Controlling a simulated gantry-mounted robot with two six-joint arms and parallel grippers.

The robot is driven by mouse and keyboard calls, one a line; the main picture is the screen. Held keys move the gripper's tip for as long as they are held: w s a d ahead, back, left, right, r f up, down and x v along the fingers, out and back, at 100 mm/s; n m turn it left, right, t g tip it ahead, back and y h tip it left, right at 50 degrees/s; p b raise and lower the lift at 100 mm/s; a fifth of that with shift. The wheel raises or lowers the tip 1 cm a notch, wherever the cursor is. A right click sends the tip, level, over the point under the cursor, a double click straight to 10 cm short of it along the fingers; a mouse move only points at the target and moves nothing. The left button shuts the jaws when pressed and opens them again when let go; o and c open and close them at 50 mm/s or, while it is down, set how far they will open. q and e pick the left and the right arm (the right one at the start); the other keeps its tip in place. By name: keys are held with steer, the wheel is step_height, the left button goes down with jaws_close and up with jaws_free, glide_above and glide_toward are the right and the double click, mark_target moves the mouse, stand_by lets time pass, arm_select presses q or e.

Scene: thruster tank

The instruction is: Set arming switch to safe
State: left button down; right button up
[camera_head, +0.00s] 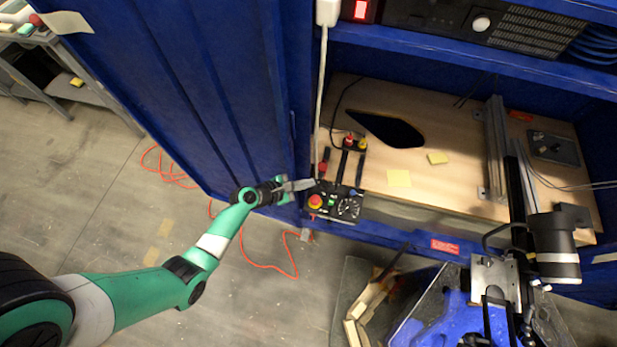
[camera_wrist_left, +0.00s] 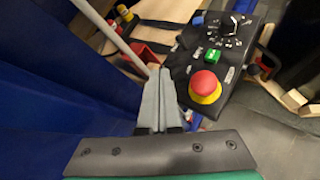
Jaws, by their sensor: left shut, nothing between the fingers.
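A black control box (camera_head: 330,213) sits at the front left edge of the wooden bench. Its face carries a red mushroom button on a yellow ring (camera_head: 315,202), a green switch (camera_head: 331,201) and a round dial (camera_head: 348,208). In the left wrist view the red button (camera_wrist_left: 205,84), the green switch (camera_wrist_left: 212,55) and the black knob (camera_wrist_left: 230,24) show clearly. I cannot tell which is the arming switch; the labels are too small to read. My left gripper (camera_head: 308,184) is shut and empty, just left of the box. Its fingers (camera_wrist_left: 158,76) point past the red button's left side.
A blue cabinet door (camera_head: 190,80) stands left of the box. A white cable (camera_head: 320,95) hangs down close to my left fingers. Small red and yellow parts (camera_head: 349,142) lie behind the box. An orange cord (camera_head: 265,266) lies on the floor.

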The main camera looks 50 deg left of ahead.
arm_select(q)
steer(key=p+v, duration=0.4)
steer(key=v, duration=0.7)
steer(key=shift+s, duration=0.1)
